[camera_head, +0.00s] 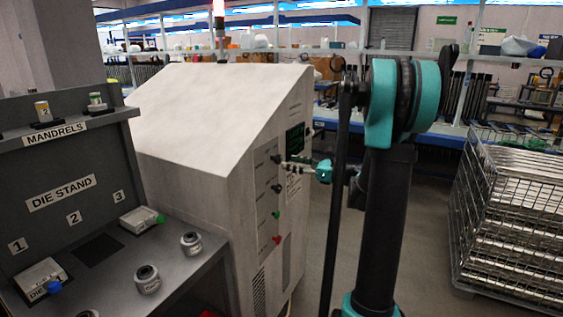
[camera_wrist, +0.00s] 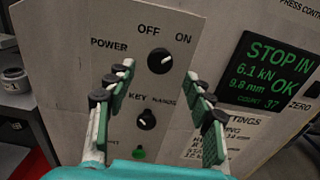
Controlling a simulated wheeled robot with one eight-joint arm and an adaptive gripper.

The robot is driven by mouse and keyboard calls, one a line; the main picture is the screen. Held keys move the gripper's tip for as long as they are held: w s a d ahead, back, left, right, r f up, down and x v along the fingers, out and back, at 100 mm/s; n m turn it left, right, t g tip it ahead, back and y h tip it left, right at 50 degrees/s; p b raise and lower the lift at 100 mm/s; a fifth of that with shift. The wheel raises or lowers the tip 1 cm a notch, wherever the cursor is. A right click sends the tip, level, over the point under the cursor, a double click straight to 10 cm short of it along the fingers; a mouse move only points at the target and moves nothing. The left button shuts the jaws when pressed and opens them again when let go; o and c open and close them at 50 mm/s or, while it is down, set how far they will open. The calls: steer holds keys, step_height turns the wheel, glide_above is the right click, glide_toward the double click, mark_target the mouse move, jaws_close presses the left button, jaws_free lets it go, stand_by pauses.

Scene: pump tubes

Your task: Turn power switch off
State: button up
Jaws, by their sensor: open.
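The power switch (camera_wrist: 160,60) is a round black knob on the pale panel, under the labels OFF and ON. Its white mark appears to point up and right, toward ON. In the head view the power switch (camera_head: 277,159) is on the cabinet's front panel. My gripper (camera_wrist: 160,71) is open, its two padded fingers spread left and right of the knob in the wrist view, with nothing between them held. In the head view my gripper (camera_head: 292,166) is close to the panel; I cannot tell whether it touches it.
Below the power switch are a black key switch (camera_wrist: 146,119) and a green button (camera_wrist: 138,153). A screen (camera_wrist: 268,72) reading STOP is to the right. A die stand (camera_head: 60,190) is left of the cabinet (camera_head: 200,95); a wire cage (camera_head: 510,215) stands right.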

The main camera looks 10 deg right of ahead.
mark_target(280, 160)
steer(key=shift+x, duration=2.55)
steer(key=shift+c, duration=0.5)
steer(key=c, duration=1.1)
steer(key=shift+o, duration=0.2)
